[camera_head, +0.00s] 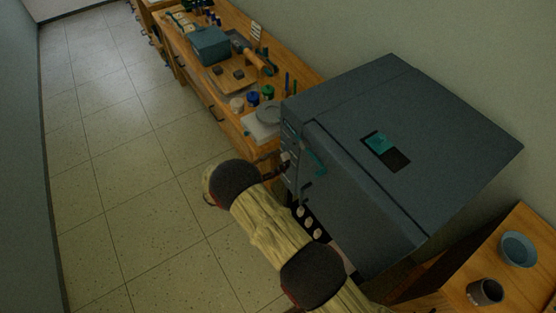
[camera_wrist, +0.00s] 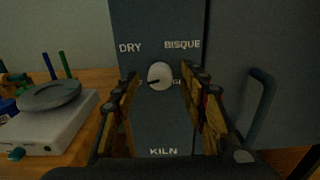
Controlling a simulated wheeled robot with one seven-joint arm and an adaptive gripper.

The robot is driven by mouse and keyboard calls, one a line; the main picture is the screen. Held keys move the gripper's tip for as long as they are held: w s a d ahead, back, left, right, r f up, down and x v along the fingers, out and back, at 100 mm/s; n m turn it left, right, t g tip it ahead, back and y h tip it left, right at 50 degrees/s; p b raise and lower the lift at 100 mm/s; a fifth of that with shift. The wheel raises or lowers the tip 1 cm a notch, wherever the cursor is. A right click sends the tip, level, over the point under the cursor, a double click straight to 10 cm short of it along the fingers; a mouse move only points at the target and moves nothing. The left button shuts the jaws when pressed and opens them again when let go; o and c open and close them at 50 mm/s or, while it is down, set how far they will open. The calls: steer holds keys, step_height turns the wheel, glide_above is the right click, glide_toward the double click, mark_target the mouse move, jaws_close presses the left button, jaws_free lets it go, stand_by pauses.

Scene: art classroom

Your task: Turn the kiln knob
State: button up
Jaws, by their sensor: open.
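The kiln (camera_head: 350,190) is a large dark grey box beside the wooden bench. Its knob (camera_wrist: 160,75) is pale and round on a dark panel, with a dark pointer mark towards the left and slightly down. DRY is printed to its upper left, BISQUE to its upper right and KILN below; other lettering beside the knob is partly hidden by my fingers. My gripper (camera_wrist: 161,84) is open, facing the panel, with one finger on each side of the knob in the picture. I cannot tell whether they touch it.
The kiln's handle (camera_wrist: 261,105) stands out right of my fingers. A white potter's wheel (camera_wrist: 48,125) with a grey disc is at left on the wooden bench (camera_head: 225,115). A small table (camera_head: 525,245) with a bowl (camera_head: 518,249) and a cup (camera_head: 485,292) is at lower right. Floor at left is clear.

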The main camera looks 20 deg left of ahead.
jaws_close()
stand_by(0.5)
